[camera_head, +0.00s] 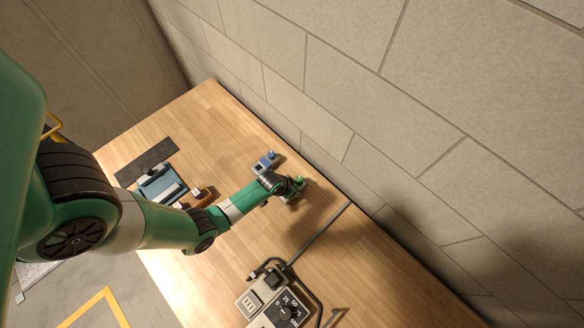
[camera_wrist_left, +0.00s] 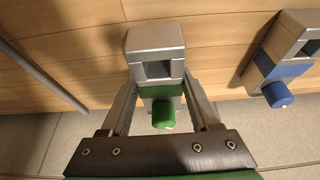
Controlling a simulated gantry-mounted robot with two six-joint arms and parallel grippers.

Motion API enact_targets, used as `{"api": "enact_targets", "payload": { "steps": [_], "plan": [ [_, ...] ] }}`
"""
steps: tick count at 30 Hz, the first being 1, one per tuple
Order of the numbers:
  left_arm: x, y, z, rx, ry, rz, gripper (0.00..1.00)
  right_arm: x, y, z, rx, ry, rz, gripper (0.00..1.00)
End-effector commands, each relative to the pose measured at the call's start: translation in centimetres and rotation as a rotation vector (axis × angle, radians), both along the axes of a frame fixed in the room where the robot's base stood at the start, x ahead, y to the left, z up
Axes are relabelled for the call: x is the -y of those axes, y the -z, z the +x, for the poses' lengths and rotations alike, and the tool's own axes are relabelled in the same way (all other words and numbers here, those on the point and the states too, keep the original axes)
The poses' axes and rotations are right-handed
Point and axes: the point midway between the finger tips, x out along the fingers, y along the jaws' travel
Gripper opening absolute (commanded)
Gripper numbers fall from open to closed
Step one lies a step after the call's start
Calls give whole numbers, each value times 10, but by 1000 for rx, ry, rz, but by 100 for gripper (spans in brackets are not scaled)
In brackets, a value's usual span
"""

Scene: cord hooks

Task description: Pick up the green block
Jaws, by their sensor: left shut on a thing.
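The green block, a grey metal piece with a green band and a round green knob, is in the middle of the left wrist view (camera_wrist_left: 161,91). In the head view its green knob (camera_head: 299,182) shows near the wall side of the table. My left gripper (camera_wrist_left: 160,82) has one finger on each side of it and is shut on it. In the head view the arm's end partly covers the block and the gripper (camera_head: 287,188). I cannot tell whether the block touches the table. My right gripper is not in view.
A similar blue block (camera_head: 267,159) stands close by; it also shows at the right of the wrist view (camera_wrist_left: 272,76). A dial box (camera_head: 286,310) with cords lies toward the front. A dark mat (camera_head: 147,161) and blue tray are at the left. The wall borders the table.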

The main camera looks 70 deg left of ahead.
Motion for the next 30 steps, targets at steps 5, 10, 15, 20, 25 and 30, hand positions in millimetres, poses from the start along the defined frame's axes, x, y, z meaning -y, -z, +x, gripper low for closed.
{"api": "enact_targets", "payload": {
  "steps": [5,10,15,20,25,30],
  "plan": [
    [13,-46,-11,1,2,0,0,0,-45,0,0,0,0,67],
    [41,-94,-35,2,4,1,0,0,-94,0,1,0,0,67],
    [77,-102,-67,0,8,2,0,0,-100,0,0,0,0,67],
    [98,-112,-84,1,7,2,0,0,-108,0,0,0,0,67],
    [105,-115,-91,4,1,1,0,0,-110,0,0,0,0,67],
    [105,-114,-91,4,12,1,0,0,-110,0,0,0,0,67]
  ]
}}
